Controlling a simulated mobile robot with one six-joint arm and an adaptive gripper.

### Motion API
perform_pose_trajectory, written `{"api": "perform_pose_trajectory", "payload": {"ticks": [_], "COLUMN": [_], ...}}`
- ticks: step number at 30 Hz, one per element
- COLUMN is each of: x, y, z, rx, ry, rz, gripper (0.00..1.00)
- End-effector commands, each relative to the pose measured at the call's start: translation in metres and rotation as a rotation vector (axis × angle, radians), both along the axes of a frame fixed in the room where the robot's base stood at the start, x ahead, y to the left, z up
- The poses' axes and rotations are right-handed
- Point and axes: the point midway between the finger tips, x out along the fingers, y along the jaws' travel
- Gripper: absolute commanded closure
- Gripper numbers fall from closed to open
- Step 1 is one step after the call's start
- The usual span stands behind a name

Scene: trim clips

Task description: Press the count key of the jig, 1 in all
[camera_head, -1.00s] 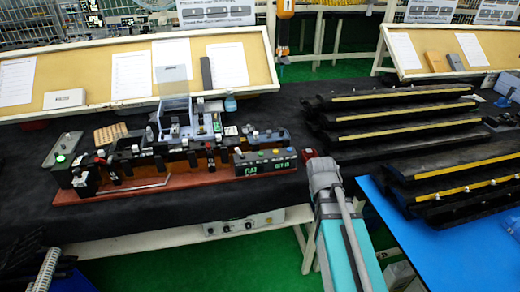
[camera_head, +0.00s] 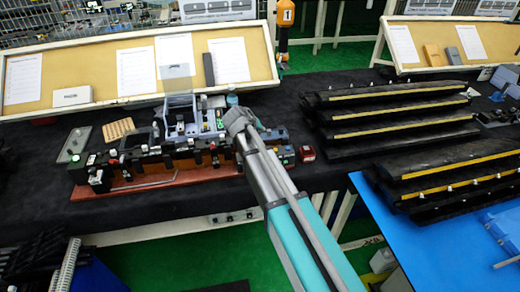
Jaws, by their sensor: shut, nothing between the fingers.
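The jig (camera_head: 152,183) is a long reddish-brown base with black blocks, clamps and white knobs, on the black-covered table. My gripper (camera_head: 238,120) is over the jig's right part, at the end of my grey and teal arm. It looks shut and empty; its fingertips are too small to make out. My arm covers much of the dark box with the green display (camera_head: 285,156) at the jig's right end. I cannot pick out the count key, and contact between gripper and jig cannot be told.
A small red object (camera_head: 307,154) lies just right of the jig. Black strips with yellow edges (camera_head: 400,110) fill the table's right side. A tilted board with papers (camera_head: 105,75) stands behind the jig.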

Motion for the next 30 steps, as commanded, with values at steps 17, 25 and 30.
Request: {"api": "perform_pose_trajectory", "payload": {"ticks": [17, 25, 30], "x": [0.000, 0.000, 0.000], "y": [-0.001, -0.002, -0.002], "z": [-0.008, -0.026, -0.040], "rx": [0.001, 0.001, 0.001], "ry": [0.001, 0.001, 0.001], "rz": [-0.002, -0.002, -0.002], "gripper": [1.00, 1.00, 1.00]}}
